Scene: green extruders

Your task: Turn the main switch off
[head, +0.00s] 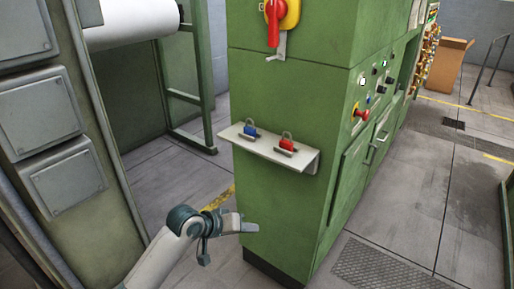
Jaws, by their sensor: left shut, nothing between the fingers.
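The main switch (273,22) is a red handle on a yellow plate, high on the front face of the green cabinet (290,80). The handle points down, and the plate's top is cut off by the picture edge. A grey metal hasp (280,45) hangs just below it. My left gripper (250,227) is shut and empty, low in front of the cabinet, below the shelf and well below the switch. My right gripper is not in view.
A small shelf (240,136) sticks out from the cabinet, holding a blue padlock (250,129) and a red padlock (287,145). A red emergency button (361,113) sits on the side panel. Grey boxes (40,110) stand at left.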

